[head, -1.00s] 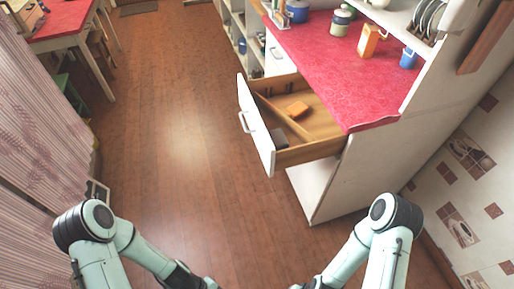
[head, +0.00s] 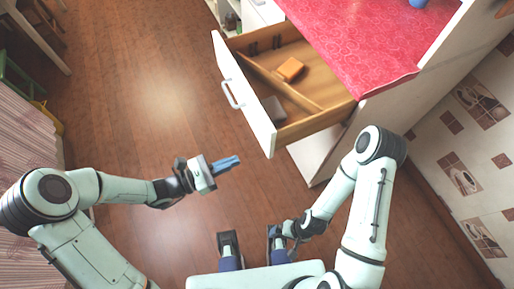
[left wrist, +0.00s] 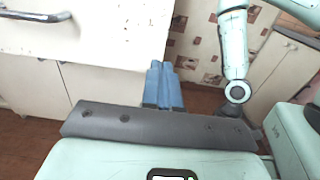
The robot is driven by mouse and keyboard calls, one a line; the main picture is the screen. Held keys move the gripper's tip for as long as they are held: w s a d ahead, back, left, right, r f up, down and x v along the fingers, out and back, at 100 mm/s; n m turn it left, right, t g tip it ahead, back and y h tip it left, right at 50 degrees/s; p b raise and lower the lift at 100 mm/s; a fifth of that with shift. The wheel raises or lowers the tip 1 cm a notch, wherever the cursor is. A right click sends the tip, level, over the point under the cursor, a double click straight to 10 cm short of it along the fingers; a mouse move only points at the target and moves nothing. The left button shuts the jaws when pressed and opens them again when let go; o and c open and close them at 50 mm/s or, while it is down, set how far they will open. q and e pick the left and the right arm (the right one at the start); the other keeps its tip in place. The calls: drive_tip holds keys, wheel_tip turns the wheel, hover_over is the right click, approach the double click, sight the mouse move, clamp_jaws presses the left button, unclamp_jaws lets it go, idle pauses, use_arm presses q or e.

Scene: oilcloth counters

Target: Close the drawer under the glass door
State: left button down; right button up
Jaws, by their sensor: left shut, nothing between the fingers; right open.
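The drawer (head: 243,97) is pulled well out from under the red counter. It has a white front with a metal handle (head: 232,95) and a wooden inside. Its front also shows at the upper left of the left wrist view (left wrist: 100,40). My left gripper (head: 236,161) is shut and empty, its blue fingers just in front of the drawer front's near end and apparently apart from it. The fingers also show in the left wrist view (left wrist: 163,80). My right gripper (head: 281,240) is open, low in the middle and away from the drawer; its fingers are hard to make out. No glass door shows.
An orange block (head: 290,69) and a grey item (head: 274,107) lie in the drawer. The red countertop (head: 365,40) overhangs the drawer's right side. The wooden floor (head: 140,110) left of the drawer is clear. A tiled wall (head: 465,140) stands at right.

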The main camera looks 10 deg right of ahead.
sight(267, 147)
use_arm(q)
drive_tip(key=x, duration=0.9)
drive_tip(key=shift+a+f, duration=0.1)
use_arm(e)
drive_tip(key=shift+w+f, duration=0.2)
drive_tip(key=shift+f, duration=0.05)
